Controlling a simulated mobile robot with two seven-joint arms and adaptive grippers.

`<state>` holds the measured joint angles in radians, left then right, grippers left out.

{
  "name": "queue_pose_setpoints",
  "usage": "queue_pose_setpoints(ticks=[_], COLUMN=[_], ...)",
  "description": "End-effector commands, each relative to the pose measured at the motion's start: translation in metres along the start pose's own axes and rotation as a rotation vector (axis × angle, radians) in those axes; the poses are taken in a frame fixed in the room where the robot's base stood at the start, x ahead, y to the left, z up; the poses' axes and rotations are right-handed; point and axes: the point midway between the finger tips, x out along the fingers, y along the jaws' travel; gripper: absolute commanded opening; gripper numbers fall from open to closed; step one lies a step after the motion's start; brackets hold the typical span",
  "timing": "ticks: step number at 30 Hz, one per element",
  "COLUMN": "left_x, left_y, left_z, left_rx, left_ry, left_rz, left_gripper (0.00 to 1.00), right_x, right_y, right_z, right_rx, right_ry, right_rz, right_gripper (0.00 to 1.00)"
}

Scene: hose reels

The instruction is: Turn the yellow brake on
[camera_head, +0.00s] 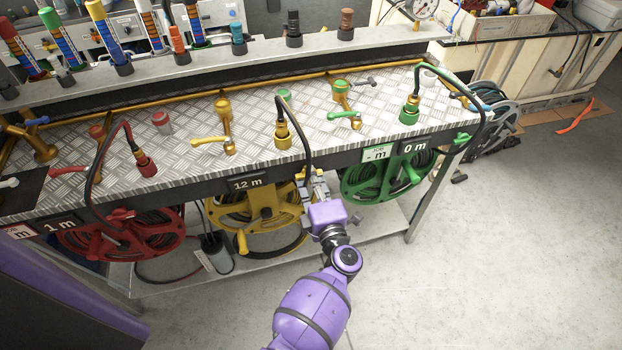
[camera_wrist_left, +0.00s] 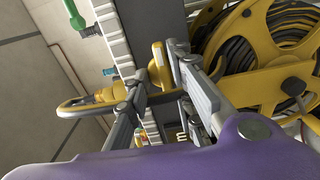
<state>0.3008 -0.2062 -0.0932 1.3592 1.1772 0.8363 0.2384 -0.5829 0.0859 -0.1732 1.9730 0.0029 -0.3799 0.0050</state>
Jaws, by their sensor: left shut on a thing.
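The yellow hose reel (camera_head: 255,208) hangs under the workbench, below the "12 m" display. It also fills the right of the left wrist view (camera_wrist_left: 285,85). My left gripper (camera_head: 318,186) is at the reel's right side, just under the bench's front edge. In the left wrist view its fingers (camera_wrist_left: 162,92) stand on both sides of a small yellow part with a pale mark, which looks like the yellow brake (camera_wrist_left: 158,62). The gripper is shut on this part. The fingers and the purple gripper body hide some of it. My right gripper is not in view.
The green reel (camera_head: 385,178) hangs close on the right and the red reel (camera_head: 122,235) on the left. Yellow (camera_head: 215,142) and green (camera_head: 345,117) levers stand on the metal bench top (camera_head: 185,170). A lower shelf (camera_head: 375,222) lies underneath. The floor at right is open.

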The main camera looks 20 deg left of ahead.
Motion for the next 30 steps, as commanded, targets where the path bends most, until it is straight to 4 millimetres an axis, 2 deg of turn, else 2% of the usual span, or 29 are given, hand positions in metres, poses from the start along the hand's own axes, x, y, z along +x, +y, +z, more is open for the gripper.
queue_pose_setpoints(ticks=[2, 3, 7, 20, 23, 28, 30], left_x=[0.003, 0.003, 0.003, 0.001, 0.001, 0.0, -0.003], left_y=[0.005, 0.006, 0.006, 0.002, 0.001, -0.004, -0.001], left_z=[0.001, 0.001, 0.001, 0.0, 0.0, -0.002, 0.002], left_rx=[0.0, 0.0, -0.002, -0.008, -0.053, -0.273, -0.272], left_ry=[-0.001, -0.001, -0.001, -0.001, -0.002, -0.005, -0.002], left_rz=[0.011, 0.011, 0.011, 0.005, 0.006, 0.003, 0.0], left_gripper=[0.0, 0.23, 0.4, 0.4, 0.4, 0.4, 0.4], right_x=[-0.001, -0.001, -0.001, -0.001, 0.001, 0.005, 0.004], right_y=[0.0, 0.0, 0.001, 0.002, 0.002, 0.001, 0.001], right_z=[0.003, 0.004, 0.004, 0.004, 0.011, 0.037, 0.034], right_rx=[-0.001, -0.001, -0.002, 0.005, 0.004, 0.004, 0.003], right_ry=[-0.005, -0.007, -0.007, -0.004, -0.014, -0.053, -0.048], right_rz=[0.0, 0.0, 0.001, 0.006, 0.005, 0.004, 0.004], right_gripper=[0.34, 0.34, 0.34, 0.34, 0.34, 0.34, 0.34])
